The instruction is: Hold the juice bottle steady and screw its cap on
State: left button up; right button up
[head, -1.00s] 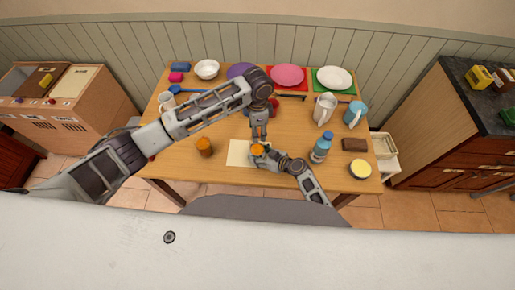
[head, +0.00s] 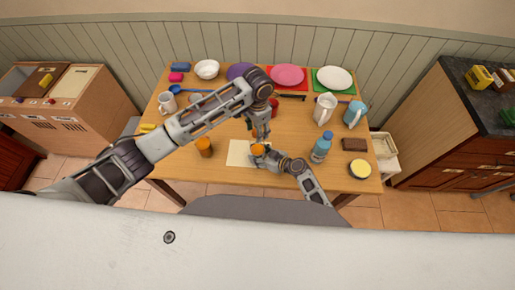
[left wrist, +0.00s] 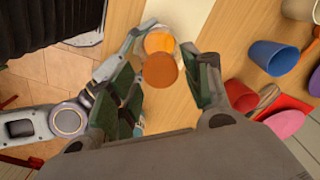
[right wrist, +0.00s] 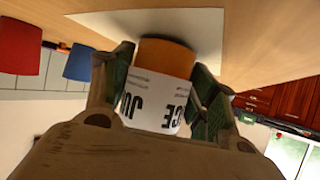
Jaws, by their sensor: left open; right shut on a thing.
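The juice bottle (right wrist: 155,108) stands at the pale paper, its white label and orange body showing in the right wrist view. My right gripper (head: 259,155) is shut around the bottle. In the head view the bottle's orange top (head: 257,150) shows just below my left gripper (head: 261,138). My left gripper is open over it. In the left wrist view a darker orange disc, likely the cap (left wrist: 159,72), lies between the spread fingers and overlaps a lighter orange round part (left wrist: 158,40). I cannot tell whether the cap is seated.
An orange jar (head: 204,147) stands left of the paper (head: 238,155). A blue bottle (head: 321,147) stands to the right of my right arm. Cups, pitchers, a bowl (head: 207,69) and several plates fill the back of the table. Bare wood lies around the paper.

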dwell(0.3)
pick_arm(q)
jog(key=shift+n, duration=2.3)
jog(key=shift+n, duration=2.3)
jog(key=shift+n, duration=0.3)
jog(key=shift+n, duration=2)
jog(key=shift+c, duration=0.3)
